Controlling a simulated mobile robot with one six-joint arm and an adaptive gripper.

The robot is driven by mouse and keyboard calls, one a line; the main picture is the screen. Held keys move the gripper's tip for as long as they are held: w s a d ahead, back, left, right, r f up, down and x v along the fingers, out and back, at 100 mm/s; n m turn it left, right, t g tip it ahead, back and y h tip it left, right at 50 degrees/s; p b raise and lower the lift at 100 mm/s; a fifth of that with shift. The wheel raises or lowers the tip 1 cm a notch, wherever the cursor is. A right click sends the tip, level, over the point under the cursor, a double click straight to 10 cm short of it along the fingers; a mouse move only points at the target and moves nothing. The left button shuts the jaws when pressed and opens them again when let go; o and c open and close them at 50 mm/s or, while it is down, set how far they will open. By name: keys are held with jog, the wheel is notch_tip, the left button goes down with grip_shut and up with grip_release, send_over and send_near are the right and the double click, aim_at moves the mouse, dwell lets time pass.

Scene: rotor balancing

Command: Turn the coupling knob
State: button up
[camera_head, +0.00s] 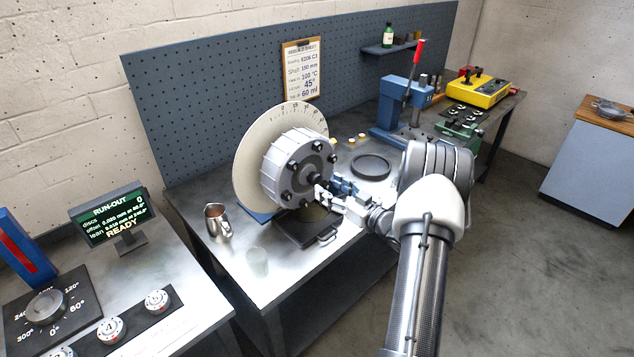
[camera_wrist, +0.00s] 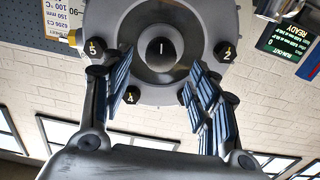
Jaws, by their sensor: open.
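The rotor (camera_head: 286,183) is a pale grey drum in front of a large cream dial disc (camera_head: 255,152), with several dark knobs around its face. In the wrist view the rotor face (camera_wrist: 105,20) shows a round dark central knob (camera_wrist: 161,49) with a white line pointing straight up and down; it looks like the coupling knob. Numbered dark knobs 5 (camera_wrist: 95,47), 4 (camera_wrist: 131,95) and 2 (camera_wrist: 228,49) surround it. My gripper (camera_head: 326,190) is open in front of the rotor. In the wrist view its fingers (camera_wrist: 162,78) are spread either side below the central knob; contact is unclear.
A steel jug (camera_head: 216,220) and a faint clear cup (camera_head: 257,262) stand on the bench left of the rotor. A dark round ring (camera_head: 370,167) and a blue press (camera_head: 400,105) are to the right. The run-out display (camera_head: 112,217) reads READY.

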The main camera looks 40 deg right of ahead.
aim_at(318, 180)
jog(key=w, duration=0.6)
jog(key=shift+w+a+b, duration=0.2)
jog(key=shift+a+b, duration=0.05)
jog(key=shift+b, duration=0.1)
